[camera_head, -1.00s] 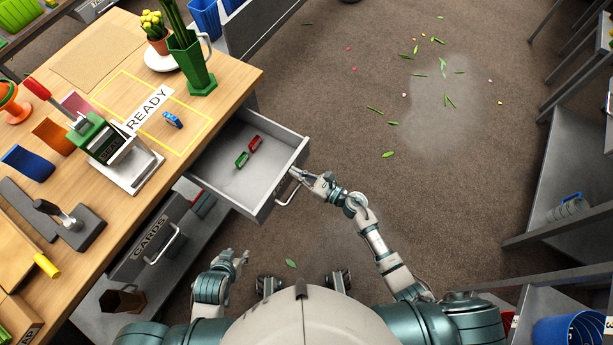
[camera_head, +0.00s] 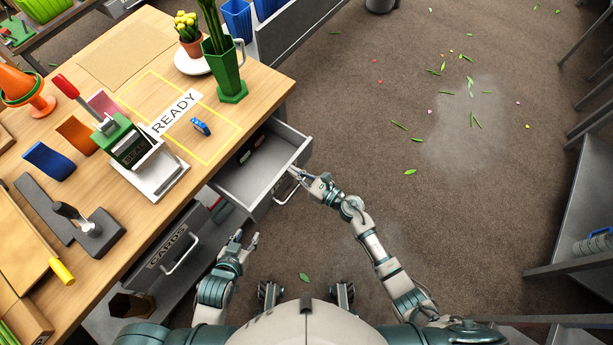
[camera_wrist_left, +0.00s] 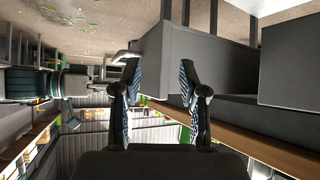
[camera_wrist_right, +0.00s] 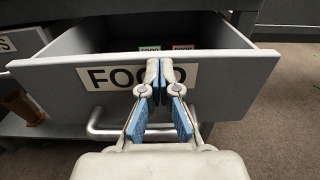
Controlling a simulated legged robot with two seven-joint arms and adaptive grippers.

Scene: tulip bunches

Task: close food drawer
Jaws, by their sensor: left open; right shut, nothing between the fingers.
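The food drawer (camera_head: 247,184) sticks out part way from under the table's right edge in the head view. Its front with the FOOD label (camera_wrist_right: 105,77) and bar handle (camera_wrist_right: 105,127) fills the right wrist view. A green packet and a red packet (camera_wrist_right: 183,47) lie inside toward the back. My right gripper (camera_head: 295,174) is shut and empty, its fingertips at the drawer front above the handle, over the label; contact is hard to tell.
The wooden table (camera_head: 110,50) holds a green vase (camera_head: 225,75), a READY sign (camera_head: 175,112), a press (camera_head: 135,150) and a blue item (camera_head: 200,126). Shelves (camera_head: 590,210) stand at the far right. The floor between is open, with scattered leaves.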

